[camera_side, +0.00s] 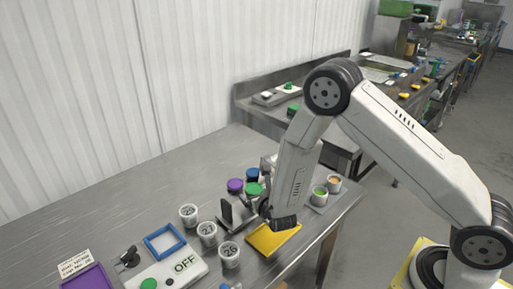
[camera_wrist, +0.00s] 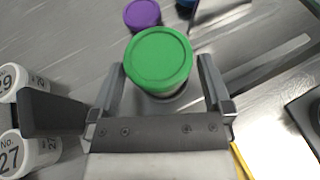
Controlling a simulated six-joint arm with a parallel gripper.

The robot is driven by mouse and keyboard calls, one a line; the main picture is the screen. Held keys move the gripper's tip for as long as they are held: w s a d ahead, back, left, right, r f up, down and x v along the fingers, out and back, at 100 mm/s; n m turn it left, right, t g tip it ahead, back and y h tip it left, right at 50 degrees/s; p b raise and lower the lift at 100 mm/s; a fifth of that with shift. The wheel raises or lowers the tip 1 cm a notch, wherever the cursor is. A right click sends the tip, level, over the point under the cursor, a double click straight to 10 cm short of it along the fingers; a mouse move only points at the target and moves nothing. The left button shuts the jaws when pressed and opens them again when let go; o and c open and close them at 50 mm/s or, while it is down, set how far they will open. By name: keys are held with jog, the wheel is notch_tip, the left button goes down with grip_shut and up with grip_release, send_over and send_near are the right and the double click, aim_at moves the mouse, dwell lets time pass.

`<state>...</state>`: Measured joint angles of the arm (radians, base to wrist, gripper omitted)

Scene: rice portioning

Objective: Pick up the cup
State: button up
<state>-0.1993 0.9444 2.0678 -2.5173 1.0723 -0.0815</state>
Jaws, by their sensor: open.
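A cup with a green lid (camera_wrist: 158,62) is between the two fingers of my gripper (camera_wrist: 161,75) in the wrist view. The fingers are open, one on each side of it, and I cannot tell whether they touch it. In the side view the green lid (camera_side: 254,189) shows just behind my gripper (camera_side: 262,207), which is low over the table. The cup's body is mostly hidden. White numbered cups, one marked 27 (camera_side: 207,232), stand to the left; this one also shows in the wrist view (camera_wrist: 38,152).
A purple-lidded cup (camera_side: 235,185) stands close behind, also in the wrist view (camera_wrist: 142,13). A yellow tray (camera_side: 272,240) lies at the front right. Two small filled cups, one with green contents (camera_side: 319,196), stand at right. An OFF panel (camera_side: 183,268) and blue frame (camera_side: 165,242) lie left.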

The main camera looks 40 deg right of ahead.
jog(key=shift+x, duration=0.85)
jog(key=c, duration=1.2)
